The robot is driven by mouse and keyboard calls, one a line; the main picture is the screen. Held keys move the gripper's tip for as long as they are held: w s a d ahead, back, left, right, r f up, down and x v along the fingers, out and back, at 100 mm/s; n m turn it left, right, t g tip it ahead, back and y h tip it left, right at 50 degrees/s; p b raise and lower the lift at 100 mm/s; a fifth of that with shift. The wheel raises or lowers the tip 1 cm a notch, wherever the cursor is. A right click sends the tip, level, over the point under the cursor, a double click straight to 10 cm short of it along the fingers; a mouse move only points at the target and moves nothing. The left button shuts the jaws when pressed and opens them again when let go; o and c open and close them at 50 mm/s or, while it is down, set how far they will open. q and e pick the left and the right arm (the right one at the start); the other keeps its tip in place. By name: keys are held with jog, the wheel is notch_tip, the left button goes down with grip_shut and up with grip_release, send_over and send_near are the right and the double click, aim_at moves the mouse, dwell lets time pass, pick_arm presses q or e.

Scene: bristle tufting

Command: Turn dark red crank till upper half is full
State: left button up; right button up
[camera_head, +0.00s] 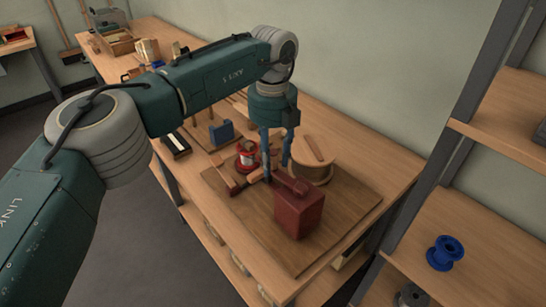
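A dark red box-shaped block (299,214) stands upright on a brown wooden board on the bench. A dark red crank arm (291,183) lies across its top and reaches toward the back left. My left gripper (277,170) points down over that end of the crank, its two blue fingers visibly apart. I cannot tell whether the fingers touch the crank. The crank's far end is partly hidden by the fingers. The half that is filled cannot be made out. My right gripper is not in view.
A red and white spool (246,157) stands left of the gripper. A round wooden piece (314,174) is close on its right. A blue block (221,134) stands farther left. The board's front area (258,217) is clear. A shelf at right holds a blue spool (444,253).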

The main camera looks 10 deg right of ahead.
pick_arm(q)
jog(key=shift+d+r, duration=0.1)
jog(key=shift+r, duration=0.15)
notch_tip(320, 180, up, 12)
jog(key=shift+f, duration=0.25)
